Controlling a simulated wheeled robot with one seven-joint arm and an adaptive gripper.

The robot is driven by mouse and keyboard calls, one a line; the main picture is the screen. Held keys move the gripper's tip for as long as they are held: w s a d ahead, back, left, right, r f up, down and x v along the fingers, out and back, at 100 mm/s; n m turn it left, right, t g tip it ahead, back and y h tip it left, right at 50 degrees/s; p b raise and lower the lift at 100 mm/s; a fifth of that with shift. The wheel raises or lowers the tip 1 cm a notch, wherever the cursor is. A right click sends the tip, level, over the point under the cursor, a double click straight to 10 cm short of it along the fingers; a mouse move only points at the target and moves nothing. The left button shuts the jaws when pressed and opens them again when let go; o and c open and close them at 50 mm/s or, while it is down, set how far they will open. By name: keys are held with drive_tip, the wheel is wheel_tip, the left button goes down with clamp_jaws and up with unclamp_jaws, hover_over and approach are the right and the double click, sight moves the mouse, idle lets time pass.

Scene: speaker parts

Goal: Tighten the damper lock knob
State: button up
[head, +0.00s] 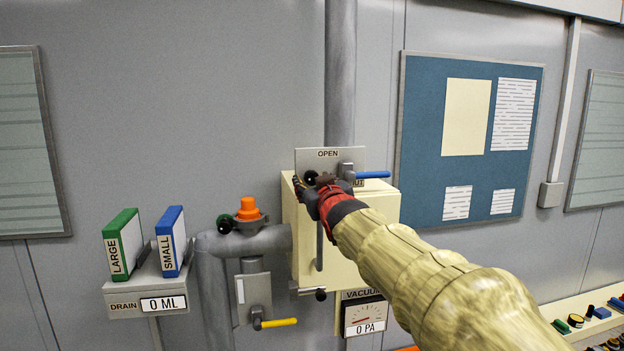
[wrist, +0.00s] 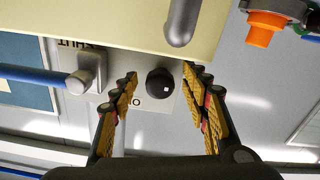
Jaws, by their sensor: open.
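The black round damper lock knob (wrist: 160,83) sits on a grey plate (wrist: 150,62) marked OPEN and SHUT, upside down in the wrist view. My gripper (wrist: 160,74) is open, with one fingertip on each side of the knob and a visible gap on both sides. I cannot tell how deep the fingertips reach. In the head view my gripper (head: 306,186) is at the plate (head: 318,159), and the knob (head: 310,176) shows just above it. The damper's blue lever (head: 372,174) points right; its grey hub (wrist: 82,80) is left of the knob in the wrist view.
A cream box (head: 373,210) is behind my gripper. Left of it are a grey pipe with an orange cap (head: 248,208), a yellow-handled valve (head: 278,322) and a drain shelf with green (head: 122,244) and blue (head: 171,240) holders. A gauge (head: 364,315) is below.

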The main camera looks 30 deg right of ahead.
drive_tip(key=shift+w+d, duration=0.2)
drive_tip(key=shift+w, duration=0.5)
drive_tip(key=c, duration=0.3)
drive_tip(key=c, duration=0.8)
drive_tip(key=shift+c, duration=0.3)
